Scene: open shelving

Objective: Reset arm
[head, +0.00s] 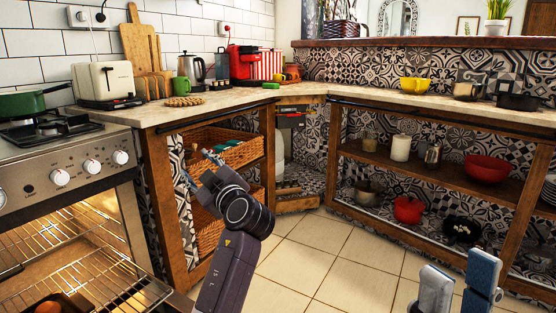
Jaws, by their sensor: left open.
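My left gripper (199,168) is near the wicker baskets under the left counter in the head view. Its two fingers are apart, and I see nothing between them. The dark arm behind it rises from the bottom of the view. My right gripper (460,272) is at the bottom right, above the tiled floor and in front of the right shelving. Its two blue-grey fingers stand apart with nothing visible between them. The rest of the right arm is out of view.
The oven (70,240) at left is open and lit, with wire racks. Wicker baskets (222,150) fill the left shelving. The right shelving (455,179) holds a red bowl (488,168) and pots. The tiled floor (330,255) between is clear.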

